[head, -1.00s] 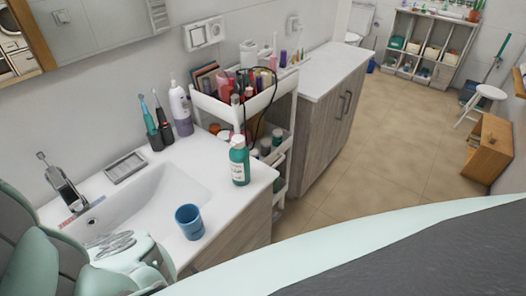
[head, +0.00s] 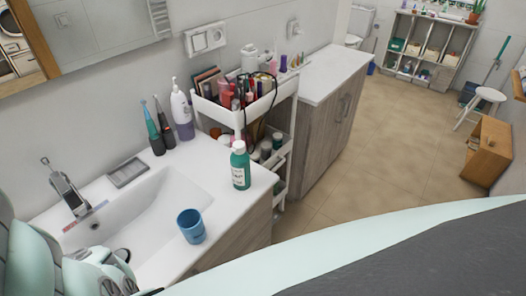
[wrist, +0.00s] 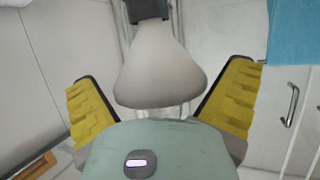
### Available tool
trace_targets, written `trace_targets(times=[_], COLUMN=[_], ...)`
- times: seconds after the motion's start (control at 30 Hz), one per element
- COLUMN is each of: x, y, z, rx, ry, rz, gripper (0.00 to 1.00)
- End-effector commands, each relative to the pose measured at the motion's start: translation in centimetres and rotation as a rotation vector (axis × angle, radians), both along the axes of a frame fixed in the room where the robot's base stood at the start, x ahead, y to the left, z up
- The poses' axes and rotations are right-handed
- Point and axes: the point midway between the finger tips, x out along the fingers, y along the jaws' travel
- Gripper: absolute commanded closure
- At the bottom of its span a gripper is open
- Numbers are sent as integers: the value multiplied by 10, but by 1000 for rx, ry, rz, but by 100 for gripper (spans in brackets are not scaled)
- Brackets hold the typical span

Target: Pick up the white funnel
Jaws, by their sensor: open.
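I cannot identify the white funnel for certain. In the wrist view a pale grey-white, cone-like shape (wrist: 160,75) shows between my fingers, narrow at the top and wide below; I cannot tell whether it is the funnel. In the head view a small white object (head: 249,58) stands at the back of the cart's top tray, its form unclear. My gripper (wrist: 165,95) is open, its yellow pads spread to both sides. In the head view only pale green arm parts show at the lower left; the fingertips cannot be made out there.
A white cart (head: 236,116) full of cosmetics stands between the sink counter (head: 185,160) and a wooden cabinet (head: 320,130). A blue cup (head: 191,226), a green bottle (head: 240,166) and a purple-white bottle (head: 182,113) stand on the counter. The tiled floor (head: 400,160) is mostly clear.

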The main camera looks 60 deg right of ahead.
Motion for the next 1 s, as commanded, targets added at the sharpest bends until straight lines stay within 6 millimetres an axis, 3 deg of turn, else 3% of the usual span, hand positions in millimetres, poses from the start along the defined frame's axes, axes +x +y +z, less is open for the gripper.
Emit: trace_targets(times=[0.1, 0.47, 1.0], x=[0, 0, 0], y=[0, -1, -1], z=[0, 0, 0], rx=[0, -1, -1], ry=[0, 0, 0], rz=[1, -1, -2], gripper=[2, 39, 49])
